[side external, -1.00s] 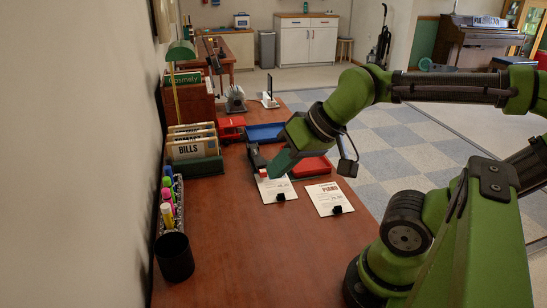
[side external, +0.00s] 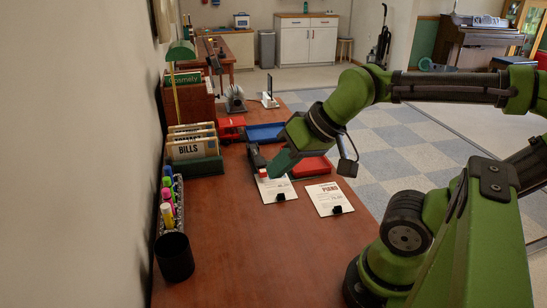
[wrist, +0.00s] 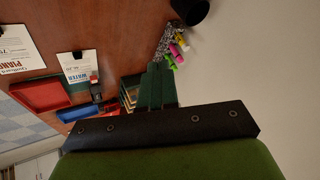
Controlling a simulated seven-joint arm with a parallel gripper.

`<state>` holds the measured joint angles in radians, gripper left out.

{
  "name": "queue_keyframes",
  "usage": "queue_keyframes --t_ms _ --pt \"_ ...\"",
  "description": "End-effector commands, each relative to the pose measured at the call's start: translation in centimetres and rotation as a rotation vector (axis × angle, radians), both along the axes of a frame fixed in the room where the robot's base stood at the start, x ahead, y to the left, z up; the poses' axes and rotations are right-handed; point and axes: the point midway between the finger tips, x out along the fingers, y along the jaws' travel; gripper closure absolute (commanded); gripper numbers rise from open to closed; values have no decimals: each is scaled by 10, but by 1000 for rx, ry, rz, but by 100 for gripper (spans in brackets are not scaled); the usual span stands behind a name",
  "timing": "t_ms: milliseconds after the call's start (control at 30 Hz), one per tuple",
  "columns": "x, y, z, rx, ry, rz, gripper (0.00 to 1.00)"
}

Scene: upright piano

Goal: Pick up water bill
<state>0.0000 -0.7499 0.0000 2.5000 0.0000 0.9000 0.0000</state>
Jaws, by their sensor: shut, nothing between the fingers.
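The water bill (side external: 277,191) is a white sheet with a black clip at its near edge, lying flat on the brown desk. It also shows in the wrist view (wrist: 75,70), left of my fingers, with "WATER" printed on it in blue. My gripper (side external: 275,171) is above the far part of the bill in the side view and hides some of it. In the wrist view my green fingers (wrist: 157,84) are together and empty. I cannot tell the exact height of the fingertips above the desk.
A piano bill (side external: 330,198) with a black clip lies to the right. A red tray (side external: 314,168), a blue tray (side external: 266,132) and a dark stapler-like object (side external: 255,157) are close by. A bills holder (side external: 194,169), pens and a black cup (side external: 175,258) line the left. The near desk is clear.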

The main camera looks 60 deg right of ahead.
Motion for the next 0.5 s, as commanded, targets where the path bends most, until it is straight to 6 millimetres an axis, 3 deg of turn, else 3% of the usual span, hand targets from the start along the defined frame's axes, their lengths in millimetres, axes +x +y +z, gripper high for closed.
queue_keyframes --t_ms 367,500 --pt "0 0 0 0 0 0 100" --pt "0 0 0 0 0 0 83"
